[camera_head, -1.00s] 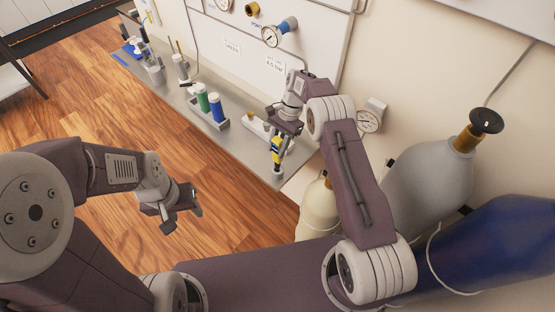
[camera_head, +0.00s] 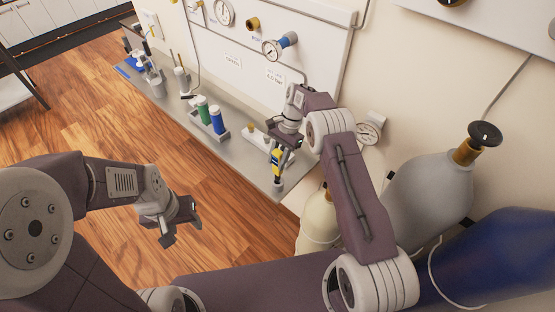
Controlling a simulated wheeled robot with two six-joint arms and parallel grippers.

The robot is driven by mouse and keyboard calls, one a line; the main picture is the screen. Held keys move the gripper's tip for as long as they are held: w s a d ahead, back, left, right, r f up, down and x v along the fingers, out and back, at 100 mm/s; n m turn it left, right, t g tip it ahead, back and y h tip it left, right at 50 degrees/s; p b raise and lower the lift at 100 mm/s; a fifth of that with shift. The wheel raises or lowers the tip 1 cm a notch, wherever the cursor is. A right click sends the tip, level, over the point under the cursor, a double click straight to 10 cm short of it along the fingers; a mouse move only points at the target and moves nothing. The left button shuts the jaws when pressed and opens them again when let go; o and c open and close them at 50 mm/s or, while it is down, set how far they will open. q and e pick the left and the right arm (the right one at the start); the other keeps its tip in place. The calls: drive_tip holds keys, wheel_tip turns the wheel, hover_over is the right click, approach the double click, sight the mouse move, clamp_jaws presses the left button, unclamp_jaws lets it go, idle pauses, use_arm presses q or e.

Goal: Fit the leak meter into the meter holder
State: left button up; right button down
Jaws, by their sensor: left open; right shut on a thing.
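The leak meter (camera_head: 276,157) is a small yellow and dark upright device near the right end of the grey bench. My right gripper (camera_head: 285,143) is shut on its upper part. Below the meter is a grey, round-ended piece (camera_head: 278,186) close to the bench's front corner. I cannot tell if it is the meter's lower end or the meter holder, nor whether it touches the bench. No other holder can be made out for sure. My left gripper (camera_head: 180,226) is open and empty over the wooden floor, well away from the bench.
A grey rack with a green bottle (camera_head: 203,109) and a blue bottle (camera_head: 217,120) stands left of the meter. A white base with brass-coloured parts (camera_head: 255,133) is behind it. Gas cylinders (camera_head: 432,185) stand at right. Gauges and pipes line the wall panel.

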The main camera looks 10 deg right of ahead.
drive_tip(key=shift+f+b, duration=1.9)
drive_tip(key=shift+f, duration=0.9)
drive_tip(key=c, duration=0.9)
unclamp_jaws()
drive_tip(key=shift+d+r, duration=0.1)
drive_tip(key=shift+r, duration=0.05)
drive_tip(key=b+v, duration=0.2)
drive_tip(key=v, duration=0.1)
approach(276, 175)
drive_tip(key=shift+w+d+r+p, duration=0.2)
drive_tip(key=shift+w+r+p, duration=0.2)
drive_tip(key=shift+r, duration=0.3)
